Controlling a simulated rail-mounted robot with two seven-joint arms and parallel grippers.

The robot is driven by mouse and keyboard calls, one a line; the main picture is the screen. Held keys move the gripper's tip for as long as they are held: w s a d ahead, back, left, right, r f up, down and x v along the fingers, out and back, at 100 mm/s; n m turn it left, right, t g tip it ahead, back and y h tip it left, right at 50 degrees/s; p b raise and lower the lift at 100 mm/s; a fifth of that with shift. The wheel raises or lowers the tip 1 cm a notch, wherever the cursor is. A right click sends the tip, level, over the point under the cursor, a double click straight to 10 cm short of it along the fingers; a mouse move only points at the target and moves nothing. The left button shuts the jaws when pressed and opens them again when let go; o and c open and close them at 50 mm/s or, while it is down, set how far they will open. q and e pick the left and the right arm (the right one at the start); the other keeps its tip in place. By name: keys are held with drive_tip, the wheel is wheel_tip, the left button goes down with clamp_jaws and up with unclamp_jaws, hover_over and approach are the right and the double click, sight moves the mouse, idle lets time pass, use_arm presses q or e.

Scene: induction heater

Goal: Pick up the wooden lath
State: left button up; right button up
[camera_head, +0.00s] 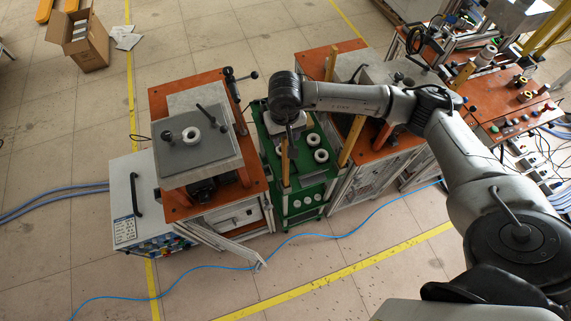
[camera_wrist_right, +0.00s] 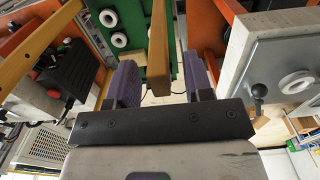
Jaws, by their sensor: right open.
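A wooden lath (camera_head: 285,168) stands at the green rack in the middle of the head view, its upper part hidden by my right gripper (camera_head: 289,138). In the right wrist view the lath (camera_wrist_right: 159,40) comes down between the two purple-padded fingers of the right gripper (camera_wrist_right: 159,74). The fingers are open, with a visible gap on each side of the lath. My left gripper is not in view.
The green rack (camera_head: 303,190) holds several white rings. An orange-topped heater bench (camera_head: 170,100) stands on its left. Another orange bench (camera_head: 375,150) with other wooden laths (camera_head: 353,140) stands on its right. A blue cable (camera_head: 330,232) crosses the floor in front.

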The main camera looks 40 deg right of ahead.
drive_tip(key=shift+f, duration=1.05)
drive_tip(key=shift+c, duration=0.2)
clamp_jaws()
